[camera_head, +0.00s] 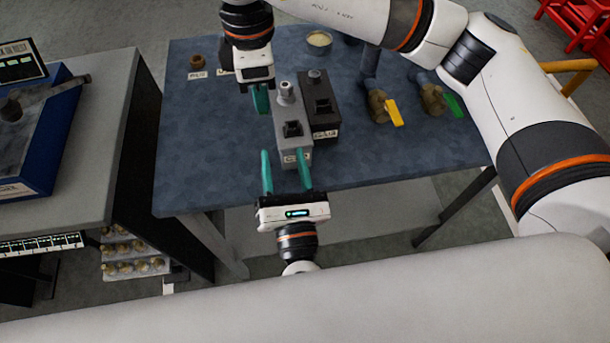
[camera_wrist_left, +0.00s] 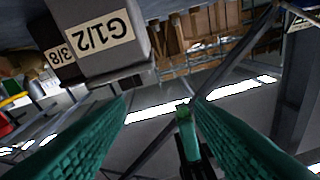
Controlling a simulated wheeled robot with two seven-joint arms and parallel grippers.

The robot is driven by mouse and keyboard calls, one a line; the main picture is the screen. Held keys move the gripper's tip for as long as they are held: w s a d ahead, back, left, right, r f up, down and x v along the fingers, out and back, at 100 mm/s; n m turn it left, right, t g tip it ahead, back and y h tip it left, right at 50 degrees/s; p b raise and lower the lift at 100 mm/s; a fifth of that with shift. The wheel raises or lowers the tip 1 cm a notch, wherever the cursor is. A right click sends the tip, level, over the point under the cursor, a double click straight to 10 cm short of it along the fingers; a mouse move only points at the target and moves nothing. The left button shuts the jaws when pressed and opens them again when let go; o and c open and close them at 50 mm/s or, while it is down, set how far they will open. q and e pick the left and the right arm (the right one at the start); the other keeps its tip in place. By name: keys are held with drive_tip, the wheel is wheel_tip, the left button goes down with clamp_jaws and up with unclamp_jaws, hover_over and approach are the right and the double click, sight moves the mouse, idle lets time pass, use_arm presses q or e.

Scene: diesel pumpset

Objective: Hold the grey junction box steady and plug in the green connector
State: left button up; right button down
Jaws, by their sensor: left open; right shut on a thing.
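The grey junction box (camera_head: 292,135) stands on the blue table, with a dark socket on top and a G1/2 label at its near end. The box also shows upside down in the left wrist view (camera_wrist_left: 83,18). My left gripper (camera_head: 285,155) is open and empty at the box's near end; one finger overlaps that end in the head view, the other lies left of it. My right gripper (camera_head: 260,110) is shut, fingers down, left of the box's far end. Its teal fingers also show in the left wrist view (camera_wrist_left: 188,135). The green connector in it blends with the fingertips.
A black box (camera_head: 322,105) labelled 3/8 stands right beside the grey one. Valves with a yellow handle (camera_head: 394,112) and a green handle (camera_head: 453,104) stand farther right. A small bowl (camera_head: 318,40) is at the back. The table's left front is clear.

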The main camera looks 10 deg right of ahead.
sight(294, 132)
use_arm(q)
drive_tip(key=w+d+n, duration=0.1)
drive_tip(key=w, duration=0.2)
drive_tip(key=w+d+n+g, duration=0.1)
drive_tip(key=w, duration=0.2)
drive_tip(key=w+n+g, duration=0.1)
drive_tip(key=w, duration=0.2)
drive_tip(key=shift+w+d+f, duration=0.1)
drive_tip(key=shift+d+f, duration=0.25)
drive_tip(key=shift+d, duration=0.05)
drive_tip(key=shift+c, duration=0.2)
drive_tip(key=shift+c, duration=0.7)
clamp_jaws()
idle(0.5)
